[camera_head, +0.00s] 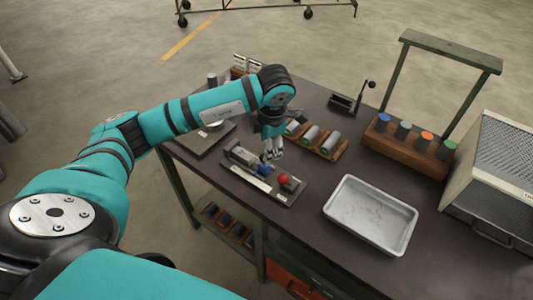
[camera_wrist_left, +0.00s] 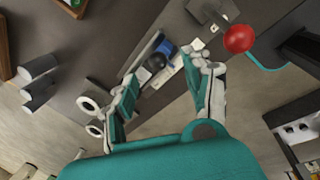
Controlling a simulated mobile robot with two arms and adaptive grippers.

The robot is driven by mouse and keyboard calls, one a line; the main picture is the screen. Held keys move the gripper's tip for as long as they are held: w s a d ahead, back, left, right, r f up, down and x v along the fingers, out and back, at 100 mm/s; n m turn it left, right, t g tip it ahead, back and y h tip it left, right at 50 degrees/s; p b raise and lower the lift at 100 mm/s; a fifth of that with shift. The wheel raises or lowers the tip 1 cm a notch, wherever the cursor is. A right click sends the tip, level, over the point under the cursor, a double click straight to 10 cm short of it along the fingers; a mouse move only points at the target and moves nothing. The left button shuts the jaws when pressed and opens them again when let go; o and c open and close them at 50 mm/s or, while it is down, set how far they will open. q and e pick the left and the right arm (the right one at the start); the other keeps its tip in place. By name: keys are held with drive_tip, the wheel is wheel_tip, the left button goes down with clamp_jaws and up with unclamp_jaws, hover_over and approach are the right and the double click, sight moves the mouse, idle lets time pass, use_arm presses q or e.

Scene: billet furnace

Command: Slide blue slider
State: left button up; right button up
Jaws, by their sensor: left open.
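The blue slider (camera_head: 264,168) sits on a grey base plate (camera_head: 289,199) on the dark workbench. In the left wrist view the blue slider (camera_wrist_left: 167,47) shows beyond and between my fingers, with a dark round knob (camera_wrist_left: 155,62) beside it. A red ball knob (camera_head: 283,179) stands on the same plate, right of the slider; it also shows in the left wrist view (camera_wrist_left: 239,38). My left gripper (camera_head: 271,156) is open just above the slider and points down. In the left wrist view my gripper (camera_wrist_left: 165,88) has its fingers apart with nothing between the tips. My right gripper is out of view.
A white tray (camera_head: 339,221) lies to the right on the bench (camera_head: 318,184). Wooden racks with cylinders (camera_head: 326,149) stand behind the gripper. A peg block (camera_head: 405,146) and a mesh-sided box (camera_head: 497,170) are at the right. A flat scale-like plate (camera_head: 198,143) is at the left.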

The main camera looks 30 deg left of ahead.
use_arm(q)
drive_tip(key=r, duration=0.4)
drive_tip(key=shift+s+d, duration=0.25)
drive_tip(key=shift+d, duration=0.15)
